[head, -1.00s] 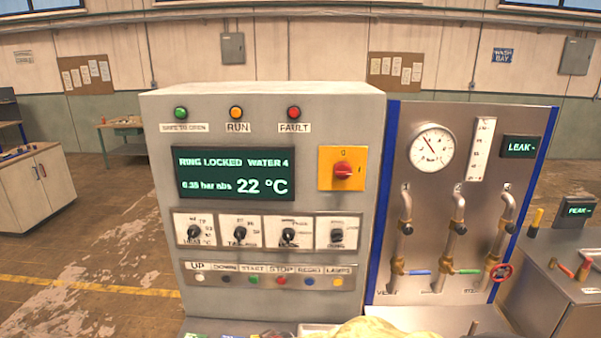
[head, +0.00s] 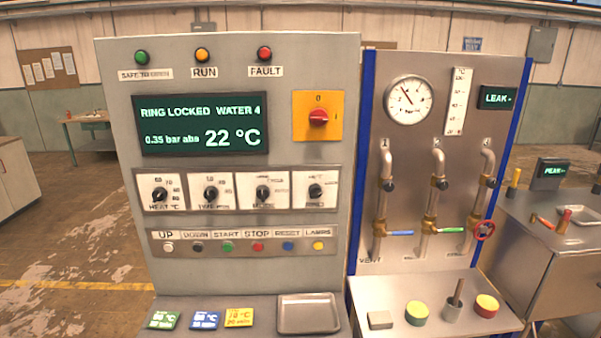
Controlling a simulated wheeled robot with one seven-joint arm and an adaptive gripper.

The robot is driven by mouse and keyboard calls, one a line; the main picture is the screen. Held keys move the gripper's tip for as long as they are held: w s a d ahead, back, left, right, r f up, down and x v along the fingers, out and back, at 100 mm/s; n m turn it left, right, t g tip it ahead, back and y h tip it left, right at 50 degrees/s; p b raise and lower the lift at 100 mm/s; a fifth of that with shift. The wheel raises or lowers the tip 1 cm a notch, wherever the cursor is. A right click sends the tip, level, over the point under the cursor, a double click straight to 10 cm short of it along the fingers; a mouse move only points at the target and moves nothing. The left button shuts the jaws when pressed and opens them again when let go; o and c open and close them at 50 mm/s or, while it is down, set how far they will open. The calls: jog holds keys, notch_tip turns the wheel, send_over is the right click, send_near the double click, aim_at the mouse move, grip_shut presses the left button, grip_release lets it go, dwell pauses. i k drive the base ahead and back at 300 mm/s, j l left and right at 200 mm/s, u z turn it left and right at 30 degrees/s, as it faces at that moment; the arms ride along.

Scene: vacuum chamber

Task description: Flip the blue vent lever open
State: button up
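The blue vent lever (head: 400,234) is on the leftmost pipe of the steel valve panel (head: 408,158), right of the control cabinet. It lies level, pointing right from its brass valve body (head: 380,228), across the upright pipe. The label VENT is below it. A green lever (head: 452,230) sits on the middle pipe and a red handwheel (head: 484,230) on the right one. The round gauge (head: 409,100) is above the pipes. My gripper is not in view.
The control cabinet (head: 345,200) stands left of the panel; its display (head: 201,125) reads RING LOCKED, 0.35 bar abs, 22 °C. Below the valves, a shelf (head: 375,290) holds several small items. A metal tray (head: 308,312) lies in front of the cabinet. A steel bench (head: 530,240) stands at right.

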aim_at(402, 233)
jog(key=i+l+z, duration=0.1)
jog(key=i+z, duration=0.2)
jog(key=i, duration=0.15)
jog(key=i+z, duration=0.25)
jog(key=i, duration=0.2)
